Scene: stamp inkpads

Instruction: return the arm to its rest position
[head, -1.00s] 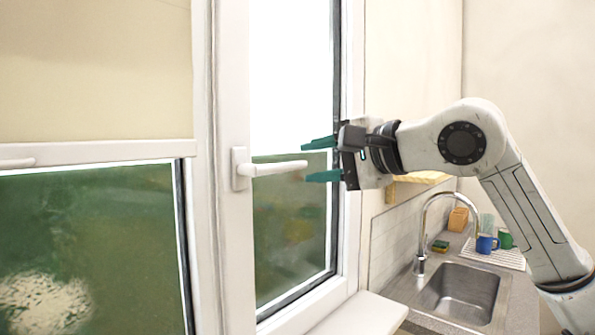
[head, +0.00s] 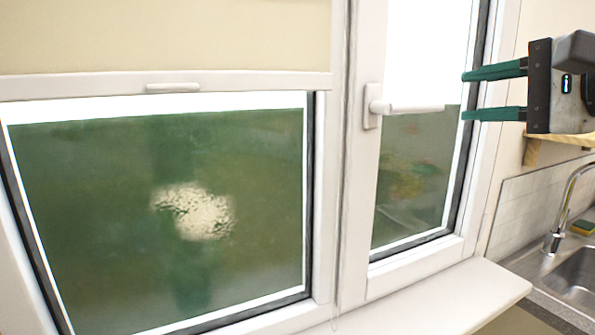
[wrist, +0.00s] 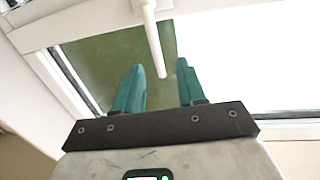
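My gripper (head: 465,95) is at the upper right of the head view, with two teal fingers held apart and nothing between them. The white window handle (head: 410,108) sticks out horizontally from the right sash frame. A small gap in the picture separates the handle's tip from the fingertips. In the wrist view the gripper (wrist: 158,65) is also open, and the handle (wrist: 152,38) appears between the two fingers and beyond them. Most of my arm is outside the head view.
The window sill (head: 440,299) runs below the window and looks clear. A blind with a bottom rail (head: 230,83) covers the upper left pane. A sink (head: 578,278), a faucet (head: 562,205) and a sponge (head: 583,227) are at the right edge, below my gripper.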

